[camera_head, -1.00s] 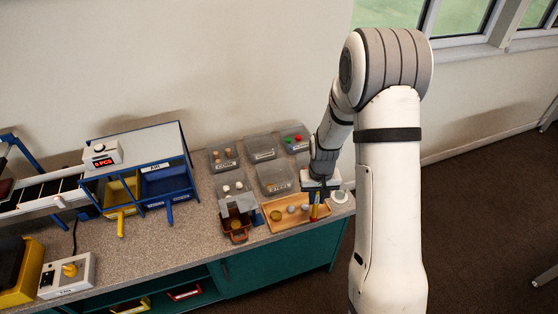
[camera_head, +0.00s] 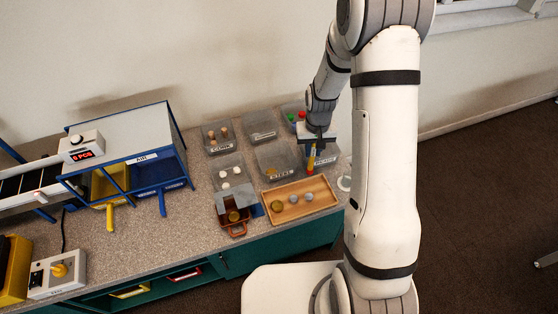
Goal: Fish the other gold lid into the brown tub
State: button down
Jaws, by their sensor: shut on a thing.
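A gold lid (camera_head: 277,206) lies at the left end of the wooden tray (camera_head: 325,196), beside two grey lids (camera_head: 294,199). The brown tub (camera_head: 237,230) stands just left of the tray, with a gold round piece (camera_head: 234,215) inside it. My gripper (camera_head: 313,146) is shut on a slim yellow stick with a red lower end (camera_head: 310,167), which hangs about upright. The stick shows in front of the right-hand bins, behind the tray's back edge. I cannot tell whether anything clings to its tip.
Clear bins stand behind the tray, including the STEEL bin (camera_head: 268,158) and the CORK bin (camera_head: 208,147). A blue-framed stand (camera_head: 130,140) is at left. The counter between stand and tub is clear.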

jog(key=shift+d, duration=0.1)
jog(key=s+a+r+n+p, duration=0.3)
jog(key=s+a+r+p, duration=0.25)
jog(key=s+a, duration=0.55)
notch_tip(320, 180, down, 9)
jog(key=w+b, duration=0.1)
jog(key=b, duration=0.5)
jog(key=shift+w+a, duration=0.15)
jog(key=shift+a, duration=0.25)
jog(key=shift+r, duration=0.1)
notch_tip(320, 180, up, 11)
jog(key=p, duration=0.7)
dwell(0.6)
dwell(0.3)
